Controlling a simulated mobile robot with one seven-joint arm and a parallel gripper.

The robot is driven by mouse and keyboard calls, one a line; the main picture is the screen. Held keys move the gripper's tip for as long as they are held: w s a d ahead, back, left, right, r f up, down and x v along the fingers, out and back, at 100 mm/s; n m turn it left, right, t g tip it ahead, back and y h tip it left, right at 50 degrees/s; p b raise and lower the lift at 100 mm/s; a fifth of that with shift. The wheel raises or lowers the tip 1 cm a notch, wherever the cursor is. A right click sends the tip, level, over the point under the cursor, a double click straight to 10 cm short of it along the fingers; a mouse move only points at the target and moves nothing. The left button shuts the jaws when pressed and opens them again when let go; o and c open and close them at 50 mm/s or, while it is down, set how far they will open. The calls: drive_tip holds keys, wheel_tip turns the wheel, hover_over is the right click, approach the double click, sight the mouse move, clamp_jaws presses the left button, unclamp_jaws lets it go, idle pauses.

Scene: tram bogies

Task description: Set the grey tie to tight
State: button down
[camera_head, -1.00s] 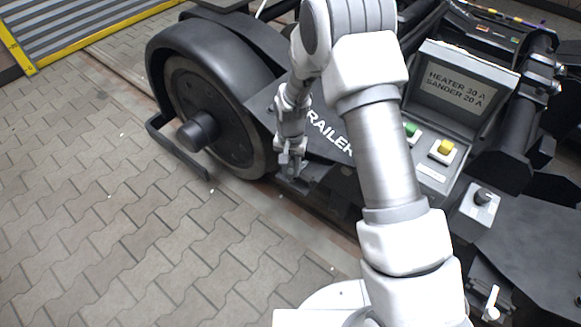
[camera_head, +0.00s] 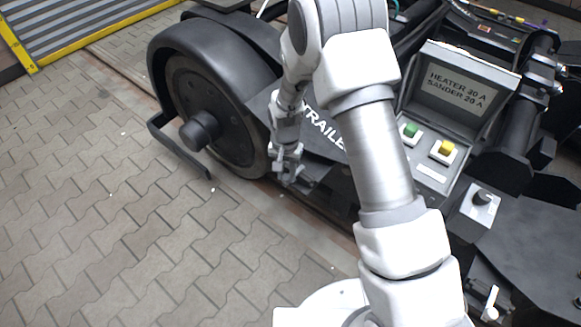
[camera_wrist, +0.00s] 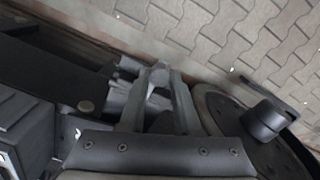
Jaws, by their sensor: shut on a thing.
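My gripper (camera_head: 287,176) is low beside the wheel, at the lower edge of the bogie's dark side frame. In the wrist view my gripper (camera_wrist: 160,92) has its two fingers on either side of a small grey piece, which looks like the grey tie (camera_wrist: 158,78), and is shut on it. The fingers hide part of the tie. Its lower end and its setting cannot be made out. In the head view the tie is too small and covered to tell from the gripper.
The black wheel (camera_head: 215,115) with its guard and hub stands just left of my gripper. The panel (camera_head: 437,180) with a green and a yellow switch is to the right. A dark knob (camera_head: 483,197) is beyond it. Open paving (camera_head: 120,240) lies in front.

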drive_tip(key=c, duration=0.6)
unclamp_jaws()
drive_tip(key=shift+s+a, duration=0.15)
drive_tip(key=shift+s, duration=0.05)
wheel_tip(320, 180, up, 17)
drive_tip(key=p, duration=0.5)
drive_tip(key=shift+r, duration=0.2)
